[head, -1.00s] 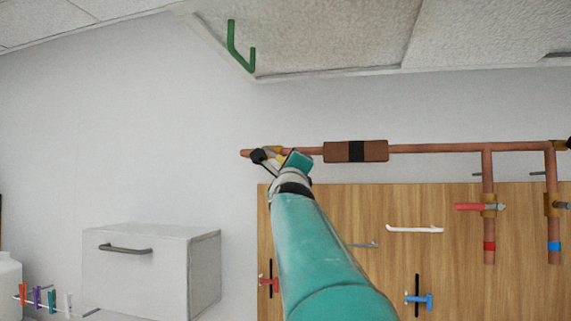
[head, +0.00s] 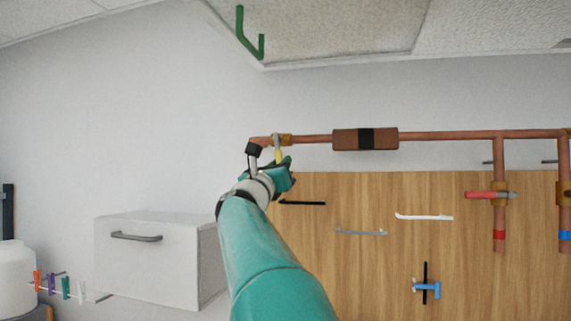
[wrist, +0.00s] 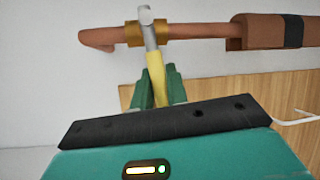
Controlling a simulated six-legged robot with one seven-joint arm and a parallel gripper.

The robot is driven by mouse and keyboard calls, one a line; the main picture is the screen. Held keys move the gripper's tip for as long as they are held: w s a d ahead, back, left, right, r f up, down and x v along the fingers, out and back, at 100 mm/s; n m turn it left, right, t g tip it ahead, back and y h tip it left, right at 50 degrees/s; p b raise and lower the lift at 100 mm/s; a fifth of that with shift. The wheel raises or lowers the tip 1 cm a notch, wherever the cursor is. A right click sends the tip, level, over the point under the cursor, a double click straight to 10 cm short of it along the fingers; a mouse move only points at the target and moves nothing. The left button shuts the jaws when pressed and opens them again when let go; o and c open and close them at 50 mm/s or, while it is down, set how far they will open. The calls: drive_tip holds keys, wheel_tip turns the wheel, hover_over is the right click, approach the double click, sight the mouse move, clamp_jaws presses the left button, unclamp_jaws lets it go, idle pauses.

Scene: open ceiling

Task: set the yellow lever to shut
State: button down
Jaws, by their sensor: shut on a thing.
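The yellow lever (head: 278,155) hangs from a brass valve (head: 282,140) near the left end of the horizontal copper pipe (head: 440,136). In the wrist view the lever (wrist: 155,72) points down from the valve (wrist: 165,31), across the pipe, with a grey metal part at its top. My gripper (head: 280,166) is below the valve. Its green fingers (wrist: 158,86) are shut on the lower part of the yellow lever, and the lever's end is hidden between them.
A brown block with a black band (head: 365,139) sits on the pipe. A red lever (head: 480,195) is on a vertical pipe at right. Below are a wooden board (head: 400,260) with hooks and a white box (head: 160,255).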

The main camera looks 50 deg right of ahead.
drive_tip(key=shift+w+a+f+m+g, duration=0.15)
drive_tip(key=shift+w+m+g, duration=0.2)
drive_tip(key=shift+m, duration=0.3)
drive_tip(key=shift+w+a+r+m+g, duration=0.1)
drive_tip(key=shift+m+g, duration=0.35)
drive_tip(key=shift+m, duration=0.2)
drive_tip(key=c, duration=1.5)
unclamp_jaws()
drive_tip(key=shift+a, duration=0.15)
drive_tip(key=shift+o, duration=0.6)
drive_tip(key=v, duration=1.3)
drive_tip(key=shift+a+f, duration=0.2)
drive_tip(key=shift+f, duration=0.1)
